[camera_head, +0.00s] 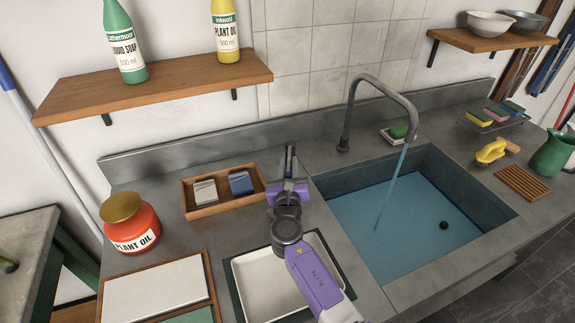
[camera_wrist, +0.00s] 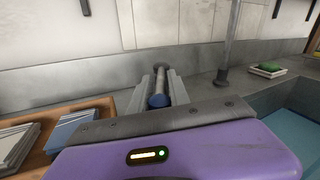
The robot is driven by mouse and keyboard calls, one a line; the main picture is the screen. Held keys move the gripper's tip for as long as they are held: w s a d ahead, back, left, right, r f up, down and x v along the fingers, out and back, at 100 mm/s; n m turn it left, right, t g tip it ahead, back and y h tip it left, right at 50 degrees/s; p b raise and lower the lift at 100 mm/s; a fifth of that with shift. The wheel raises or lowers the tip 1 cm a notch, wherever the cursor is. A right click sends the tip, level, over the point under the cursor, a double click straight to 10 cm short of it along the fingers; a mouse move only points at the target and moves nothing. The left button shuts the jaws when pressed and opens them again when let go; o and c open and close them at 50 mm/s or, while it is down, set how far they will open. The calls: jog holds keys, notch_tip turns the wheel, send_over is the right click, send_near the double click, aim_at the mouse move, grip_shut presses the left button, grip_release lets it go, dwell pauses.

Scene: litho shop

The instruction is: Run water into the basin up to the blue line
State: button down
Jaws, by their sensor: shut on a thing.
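The grey basin (camera_head: 360,180) is sunk into the counter at the right and holds bluish water (camera_head: 420,225). A stream of water (camera_head: 393,188) runs into it from the tall curved spout (camera_head: 384,85). A small black round thing (camera_head: 444,224) shows in the water. I cannot make out a blue line on the basin walls. My gripper (camera_head: 290,158) is left of the basin, pointing at the back wall. In the wrist view its fingers (camera_wrist: 161,88) are shut on a short grey handle with a blue end (camera_wrist: 159,100), likely the tap's handle.
A wooden tray (camera_head: 200,213) with two blocks lies left of my gripper, and a white tray (camera_head: 245,290) lies beneath my arm. A red plant oil jar (camera_head: 131,228) stands further left. A yellow brush (camera_head: 490,152) and green jug (camera_head: 553,154) are right of the basin.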

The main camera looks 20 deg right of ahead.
jog(key=shift+s+d+n+y, duration=0.2)
jog(key=shift+n+y, duration=0.1)
jog(key=shift+y, duration=0.1)
jog(key=c, duration=1.4)
grip_release()
jog(key=shift+w, duration=0.1)
jog(key=shift+c, duration=0.2)
jog(key=shift+p+v, duration=0.45)
jog(key=shift+v, duration=3.45)
jog(key=shift+f, duration=0.1)
